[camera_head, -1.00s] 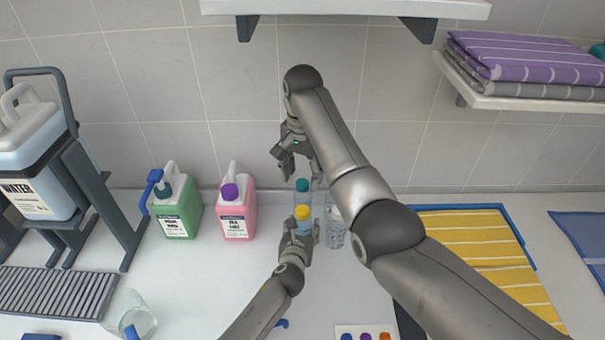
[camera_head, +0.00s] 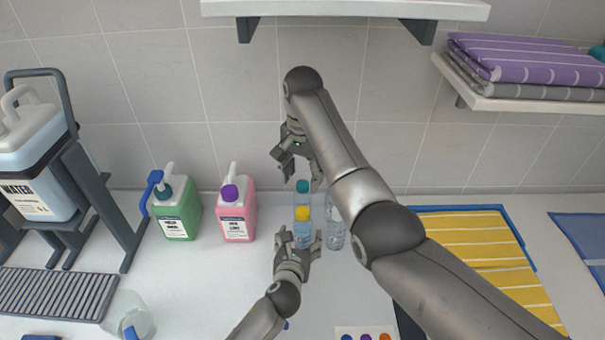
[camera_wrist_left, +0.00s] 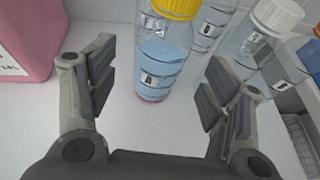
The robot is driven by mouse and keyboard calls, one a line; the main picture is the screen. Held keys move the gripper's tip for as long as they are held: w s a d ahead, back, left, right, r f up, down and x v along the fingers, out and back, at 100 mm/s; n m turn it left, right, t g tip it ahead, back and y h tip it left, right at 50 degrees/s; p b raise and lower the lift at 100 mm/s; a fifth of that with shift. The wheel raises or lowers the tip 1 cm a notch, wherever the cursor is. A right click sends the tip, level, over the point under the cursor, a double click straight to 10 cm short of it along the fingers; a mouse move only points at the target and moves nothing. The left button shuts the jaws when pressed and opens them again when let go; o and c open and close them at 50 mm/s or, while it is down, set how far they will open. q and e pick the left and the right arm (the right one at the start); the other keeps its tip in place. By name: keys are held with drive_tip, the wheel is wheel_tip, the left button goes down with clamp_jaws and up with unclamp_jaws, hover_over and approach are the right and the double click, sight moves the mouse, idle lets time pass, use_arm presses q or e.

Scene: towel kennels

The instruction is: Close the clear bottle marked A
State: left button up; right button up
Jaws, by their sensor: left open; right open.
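A clear bottle with a yellow cap (camera_head: 303,213) and bluish liquid stands upright on the counter; it also shows in the left wrist view (camera_wrist_left: 160,62). The cap sits on its neck; I cannot tell how tight. My right gripper (camera_head: 302,173) is open and empty above the teal-capped bottle (camera_head: 302,187) behind. Another clear bottle (camera_head: 335,234) stands to the right; its white cap (camera_wrist_left: 277,16) shows in the wrist view.
A green jug (camera_head: 180,212) and a pink jug (camera_head: 238,215) stand left of the bottles. A water container (camera_head: 35,205) sits in a rack at far left. A glass vessel (camera_head: 130,312) stands front left. A yellow striped towel (camera_head: 480,250) lies at right. A shelf (camera_head: 345,9) hangs above.

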use_arm(q)
drive_tip(key=d+v, duration=0.1)
drive_tip(key=v, duration=0.5)
drive_tip(key=shift+s+a, duration=0.35)
drive_tip(key=shift+a, duration=0.15)
drive_tip(key=shift+r, duration=0.1)
